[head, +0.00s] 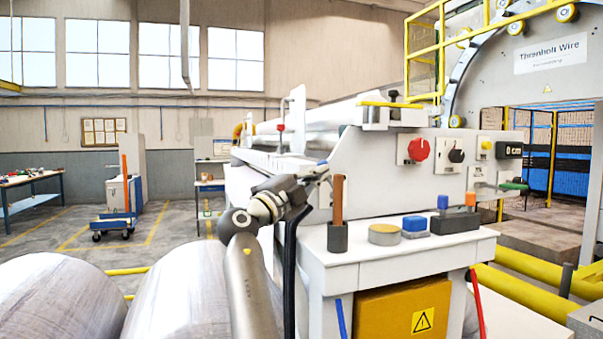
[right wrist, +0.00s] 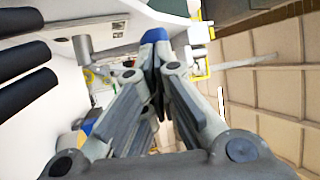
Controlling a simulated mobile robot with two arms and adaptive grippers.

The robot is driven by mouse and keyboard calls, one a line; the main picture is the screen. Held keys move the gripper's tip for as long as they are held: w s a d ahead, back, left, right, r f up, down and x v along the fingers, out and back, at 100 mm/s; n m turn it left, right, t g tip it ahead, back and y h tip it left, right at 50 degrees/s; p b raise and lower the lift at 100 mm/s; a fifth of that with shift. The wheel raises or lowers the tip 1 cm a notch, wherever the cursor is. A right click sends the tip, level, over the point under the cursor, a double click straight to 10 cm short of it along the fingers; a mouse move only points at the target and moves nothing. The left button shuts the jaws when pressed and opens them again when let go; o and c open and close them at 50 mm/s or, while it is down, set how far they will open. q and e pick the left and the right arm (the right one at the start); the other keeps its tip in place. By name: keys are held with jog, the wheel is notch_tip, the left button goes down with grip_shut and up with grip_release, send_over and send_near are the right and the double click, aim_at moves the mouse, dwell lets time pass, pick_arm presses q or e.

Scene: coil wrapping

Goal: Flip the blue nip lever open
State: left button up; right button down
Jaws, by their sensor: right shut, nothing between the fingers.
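The blue tip of the nip lever (head: 322,163) shows as a small spot at the left end of the white machine, right at my right gripper. In the right wrist view the blue tip (right wrist: 154,36) is just beyond the closed fingertips. Whether they touch it I cannot tell, and the rest of the lever is hidden. My right gripper (head: 316,174) is shut and empty, reaching in from below; its fingers (right wrist: 155,68) also meet in the right wrist view. My left gripper is not in view.
The white machine (head: 375,175) carries a red knob (head: 418,150) and a black knob (head: 456,156). Its shelf holds a dark cup with a wooden stick (head: 338,200), a round roll (head: 383,235) and a blue block (head: 414,223). Large rolls (head: 175,300) lie front left.

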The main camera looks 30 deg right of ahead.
jog(key=shift+w+d+r, duration=0.15)
jog(key=shift+d, duration=0.35)
jog(key=shift+r, duration=0.1)
jog(key=s+d+r+m+g+y+p, duration=0.1)
jog(key=s+d+r+m+y+p, duration=0.1)
jog(key=d, duration=0.6)
jog(key=m+y+p, duration=0.1)
jog(key=y+p, duration=0.1)
jog(key=p, duration=0.1)
jog(key=shift+d+r+g+y, duration=0.2)
jog(key=shift+r+g+y, duration=0.1)
jog(key=shift+y, duration=0.1)
jog(key=shift+s+d, duration=0.1)
jog(key=shift+s, duration=0.05)
dwell(0.8)
